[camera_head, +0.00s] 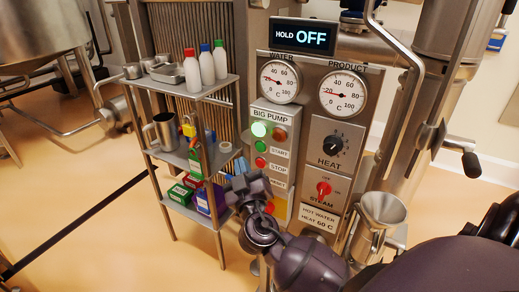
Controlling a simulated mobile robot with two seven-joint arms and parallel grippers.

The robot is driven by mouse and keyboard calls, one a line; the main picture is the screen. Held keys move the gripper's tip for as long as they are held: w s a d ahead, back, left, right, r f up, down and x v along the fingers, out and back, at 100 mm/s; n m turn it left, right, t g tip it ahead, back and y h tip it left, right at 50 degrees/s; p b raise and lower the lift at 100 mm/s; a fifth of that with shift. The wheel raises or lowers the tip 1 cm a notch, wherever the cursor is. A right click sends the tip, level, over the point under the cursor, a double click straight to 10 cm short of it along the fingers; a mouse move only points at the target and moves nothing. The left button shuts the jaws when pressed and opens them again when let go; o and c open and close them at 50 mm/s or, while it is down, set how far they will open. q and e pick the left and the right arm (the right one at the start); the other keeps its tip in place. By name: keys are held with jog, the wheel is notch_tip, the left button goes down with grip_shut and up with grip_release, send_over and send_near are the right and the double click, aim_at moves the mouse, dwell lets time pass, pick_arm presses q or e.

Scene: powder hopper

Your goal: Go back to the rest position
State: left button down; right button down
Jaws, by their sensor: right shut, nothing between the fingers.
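My right gripper (249,187) is dark grey and sits low in the middle of the head view. It is shut with nothing held. It overlaps the lower part of the big pump panel (260,116) and the right edge of the shelf rack in the picture; I cannot tell whether it touches either. My right arm (312,262) comes in from the lower right, dark purple, and covers the floor in front of the control cabinet. My left gripper is not in view.
The control cabinet (316,120) has two gauges, a heat knob (333,145), a red steam knob (323,188) and a display (303,37) reading "HOLD OFF". A metal funnel (383,208) stands right of my arm. A shelf rack (186,88) holds bottles and a mug. Open floor lies left.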

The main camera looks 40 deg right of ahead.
dwell(0.8)
jog(key=s+a+f+n+g+y, duration=0.1)
jog(key=a+f+n+g+y, duration=0.1)
jog(key=f+y, duration=0.35)
jog(key=s+a+f+n+g+y, duration=0.2)
jog(key=f+y, duration=0.1)
jog(key=f, duration=0.6)
jog(key=s+d+f+m+g, duration=0.1)
jog(key=s+f+m+g, duration=0.2)
jog(key=s+f, duration=1)
jog(key=s+g, duration=0.1)
jog(key=s, duration=0.2)
jog(key=shift+f+m, duration=0.3)
jog(key=shift+f, duration=0.05)
jog(key=shift+d, duration=0.15)
